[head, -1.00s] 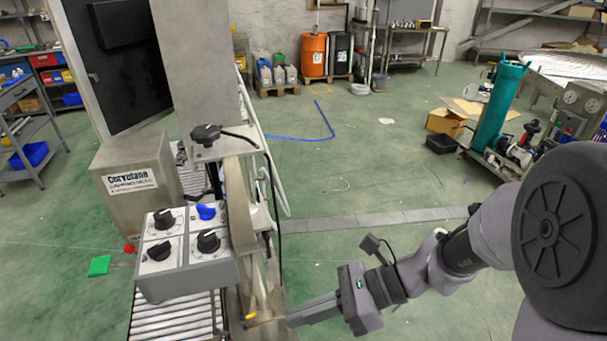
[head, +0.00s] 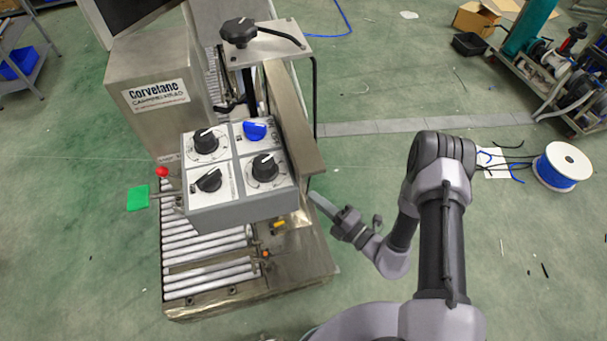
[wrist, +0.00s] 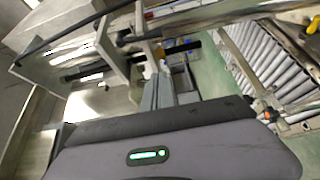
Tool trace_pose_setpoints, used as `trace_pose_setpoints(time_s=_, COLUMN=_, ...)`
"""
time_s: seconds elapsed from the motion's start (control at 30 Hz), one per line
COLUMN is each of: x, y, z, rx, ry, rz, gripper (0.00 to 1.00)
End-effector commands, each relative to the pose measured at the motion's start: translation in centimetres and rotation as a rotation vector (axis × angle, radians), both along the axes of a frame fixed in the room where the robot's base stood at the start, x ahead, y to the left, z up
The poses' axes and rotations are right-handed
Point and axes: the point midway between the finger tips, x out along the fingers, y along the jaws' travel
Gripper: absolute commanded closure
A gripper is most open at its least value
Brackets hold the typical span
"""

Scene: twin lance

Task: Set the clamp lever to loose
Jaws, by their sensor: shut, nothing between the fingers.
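My gripper (head: 318,200) is shut and empty, just right of the machine's control box and above the right side of its metal bed. In the wrist view, the closed fingers (wrist: 160,78) point towards a dark bar with a black grip (wrist: 182,47) beyond their tips. I cannot tell whether they touch it. A small yellow part (head: 278,224) shows beneath the control box, left of my gripper. I cannot tell for sure which part is the clamp lever, or its setting. A black knob (head: 240,31) with a dark rod stands on the top plate.
The grey control box (head: 240,210) carries three black dials and a blue knob (head: 255,130). Rollers (head: 205,275) lie below it, and a green paddle (head: 138,198) sticks out left. A cable spool (head: 563,165) stands on the right. The floor between is mostly clear.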

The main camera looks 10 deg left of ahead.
Motion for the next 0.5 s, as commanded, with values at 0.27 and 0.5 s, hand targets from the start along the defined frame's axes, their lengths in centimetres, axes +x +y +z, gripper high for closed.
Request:
trace_pose_setpoints(time_s=0.27, x=2.5, y=4.1, z=-0.2, rx=0.0, ry=-0.005, rz=0.008, gripper=1.0)
trace_pose_setpoints(time_s=0.5, x=5.4, y=8.5, z=-0.1, rx=0.0, ry=-0.006, rz=0.006, gripper=1.0)
